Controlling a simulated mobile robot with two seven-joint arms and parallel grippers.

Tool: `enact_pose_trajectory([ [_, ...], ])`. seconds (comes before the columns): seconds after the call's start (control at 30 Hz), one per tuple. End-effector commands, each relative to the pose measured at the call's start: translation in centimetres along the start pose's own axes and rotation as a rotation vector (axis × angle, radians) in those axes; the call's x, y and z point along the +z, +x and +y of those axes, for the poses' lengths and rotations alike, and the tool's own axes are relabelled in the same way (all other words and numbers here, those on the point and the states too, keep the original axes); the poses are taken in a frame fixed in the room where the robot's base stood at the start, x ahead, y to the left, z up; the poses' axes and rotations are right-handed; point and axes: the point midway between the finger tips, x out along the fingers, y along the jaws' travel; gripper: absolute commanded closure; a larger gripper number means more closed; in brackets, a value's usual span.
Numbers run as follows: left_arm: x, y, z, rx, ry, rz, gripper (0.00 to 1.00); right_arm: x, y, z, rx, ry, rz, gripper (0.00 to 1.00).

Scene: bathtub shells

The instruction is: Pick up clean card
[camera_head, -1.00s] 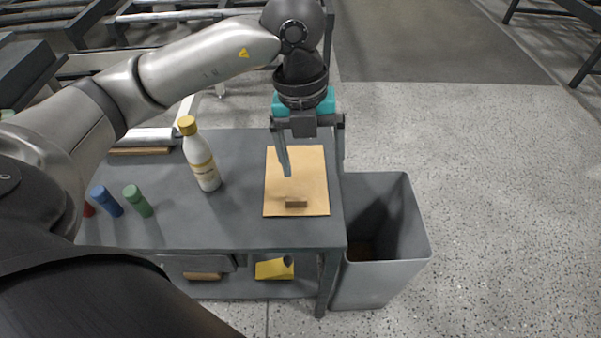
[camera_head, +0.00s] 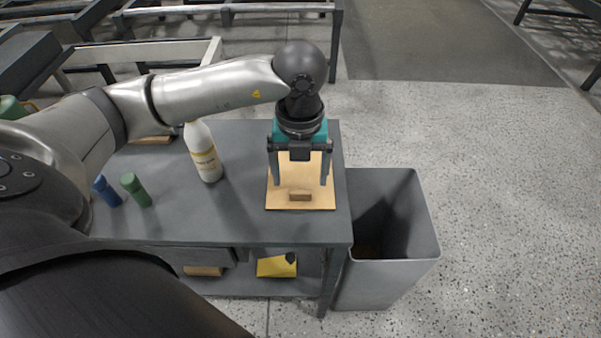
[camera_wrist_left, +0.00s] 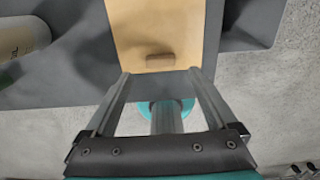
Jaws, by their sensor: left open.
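A tan card (camera_head: 316,199) lies flat on the right part of the grey bench top, with a small brown block (camera_head: 300,194) on it near its front edge. In the left wrist view the card (camera_wrist_left: 150,25) and the block (camera_wrist_left: 160,59) show beyond the fingers. My left gripper (camera_head: 303,183) is open and empty above the card, its two fingers pointing down on either side of the card's middle. Whether the fingertips touch the card cannot be told. The left gripper (camera_wrist_left: 158,73) partly covers the near side in the wrist view. My right gripper is not in view.
A white bottle (camera_head: 204,153) stands left of the card on the bench (camera_head: 230,222). A green (camera_head: 136,189) and a blue marker-like cylinder (camera_head: 106,191) are further left. An open grey bin (camera_head: 395,280) stands against the bench's right end. A yellow item (camera_head: 275,267) lies on the lower shelf.

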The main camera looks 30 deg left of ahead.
Motion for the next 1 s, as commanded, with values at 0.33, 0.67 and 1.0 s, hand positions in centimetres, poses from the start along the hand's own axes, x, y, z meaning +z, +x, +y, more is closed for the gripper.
enact_pose_trajectory([
  [0.33, 0.2, 2.9, -0.1, 0.001, 0.000, 0.003, 0.09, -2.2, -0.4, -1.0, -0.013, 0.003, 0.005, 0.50],
  [0.67, 0.3, 5.1, -0.1, -0.001, 0.001, 0.001, 0.09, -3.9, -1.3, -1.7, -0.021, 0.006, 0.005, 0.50],
  [1.0, 0.3, 5.2, -0.1, -0.001, 0.001, 0.001, 0.17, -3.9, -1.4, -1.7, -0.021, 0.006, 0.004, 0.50],
])
